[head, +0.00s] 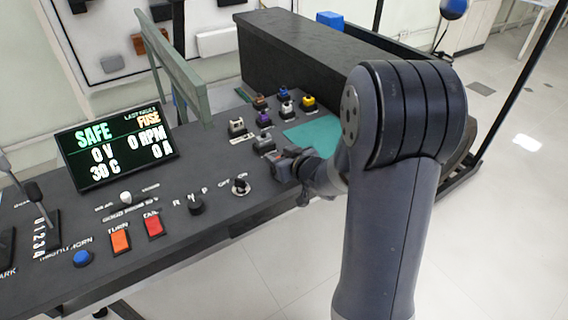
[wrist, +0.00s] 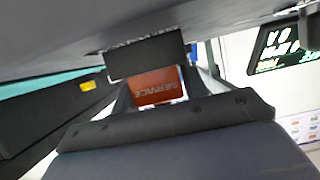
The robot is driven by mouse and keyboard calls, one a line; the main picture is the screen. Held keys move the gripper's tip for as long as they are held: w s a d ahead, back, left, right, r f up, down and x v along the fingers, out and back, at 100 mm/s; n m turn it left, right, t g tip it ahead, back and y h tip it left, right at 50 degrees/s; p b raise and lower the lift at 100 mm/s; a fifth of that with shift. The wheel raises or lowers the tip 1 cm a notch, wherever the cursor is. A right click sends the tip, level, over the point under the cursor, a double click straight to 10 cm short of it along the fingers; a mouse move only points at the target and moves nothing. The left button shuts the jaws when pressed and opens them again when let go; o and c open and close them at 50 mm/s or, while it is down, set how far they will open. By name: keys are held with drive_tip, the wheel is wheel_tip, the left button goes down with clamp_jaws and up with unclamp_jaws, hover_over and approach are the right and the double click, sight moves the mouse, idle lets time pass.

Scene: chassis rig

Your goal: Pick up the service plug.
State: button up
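The service plug shows in the wrist view as an orange block (wrist: 158,86) marked SERVICE, its lettering upside down. A black block (wrist: 145,57) adjoins it and looks like part of the plug. My gripper (wrist: 158,92) has one finger against each side of the orange part and appears shut on it. In the head view my gripper (head: 288,166) is low over the console's right front edge, beside the teal mat. The plug cannot be made out clearly there. I cannot tell whether the plug is clear of the surface.
The dark console (head: 70,210) carries a display (head: 117,146) reading SAFE, an orange button (head: 120,241), a red button (head: 154,225) and a blue one (head: 82,258). Several coloured connectors stand behind my gripper by the teal mat (head: 312,135). A long black box (head: 310,60) stands behind.

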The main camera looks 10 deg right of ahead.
drive_tip(key=c, duration=0.6)
drive_tip(key=shift+o, duration=0.2)
